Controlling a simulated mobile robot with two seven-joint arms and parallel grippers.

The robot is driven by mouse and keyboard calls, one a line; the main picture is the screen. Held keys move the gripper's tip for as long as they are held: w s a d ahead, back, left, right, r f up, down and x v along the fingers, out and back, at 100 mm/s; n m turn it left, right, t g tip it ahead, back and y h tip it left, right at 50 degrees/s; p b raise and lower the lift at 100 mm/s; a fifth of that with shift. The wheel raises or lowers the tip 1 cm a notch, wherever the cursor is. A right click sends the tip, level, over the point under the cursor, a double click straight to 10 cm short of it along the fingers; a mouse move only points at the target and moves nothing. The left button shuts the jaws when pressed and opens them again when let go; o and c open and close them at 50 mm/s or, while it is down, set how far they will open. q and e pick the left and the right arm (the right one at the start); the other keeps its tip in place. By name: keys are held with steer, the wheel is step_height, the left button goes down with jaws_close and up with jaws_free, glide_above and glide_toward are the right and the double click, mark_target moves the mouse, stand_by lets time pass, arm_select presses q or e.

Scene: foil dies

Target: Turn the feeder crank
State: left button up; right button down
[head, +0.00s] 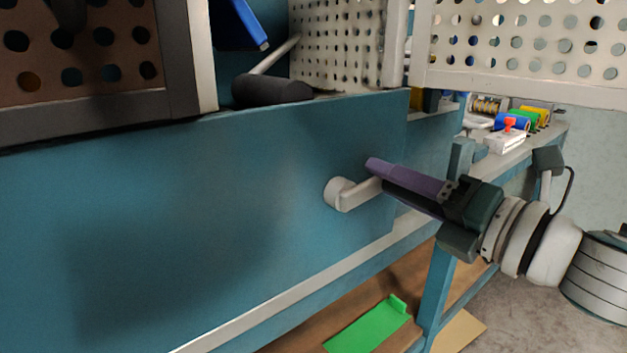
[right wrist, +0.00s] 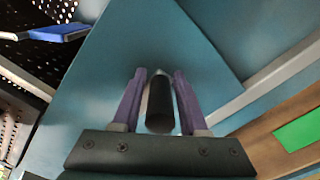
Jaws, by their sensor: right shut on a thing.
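The feeder crank (head: 341,194) sticks out from the blue side panel of the machine. Its pale hub and arm show in the head view, with the arm pointing right and slightly up. The crank's dark handle (right wrist: 160,104) shows in the right wrist view between the two purple fingers. My right gripper (right wrist: 159,80) is shut on the handle. My left gripper is not in view.
The blue panel (head: 200,210) fills the left and middle. Perforated guards (head: 520,45) stand above. A dark roller (head: 272,90) lies on top. Coloured spools (head: 512,121) sit on a bench behind. A green piece (head: 368,328) lies on the lower shelf, near a blue leg (head: 437,290).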

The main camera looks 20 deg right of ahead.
steer(key=shift+f+n, duration=0.2)
steer(key=shift+n, duration=0.1)
steer(key=c, duration=0.9)
jaws_free()
steer(key=shift+o, duration=1.2)
steer(key=shift+a, duration=0.15)
steer(key=shift+r, duration=0.1)
steer(key=shift+s, duration=0.1)
steer(key=v, duration=0.9)
steer(key=shift+s+p, duration=0.3)
steer(key=shift+s, duration=0.05)
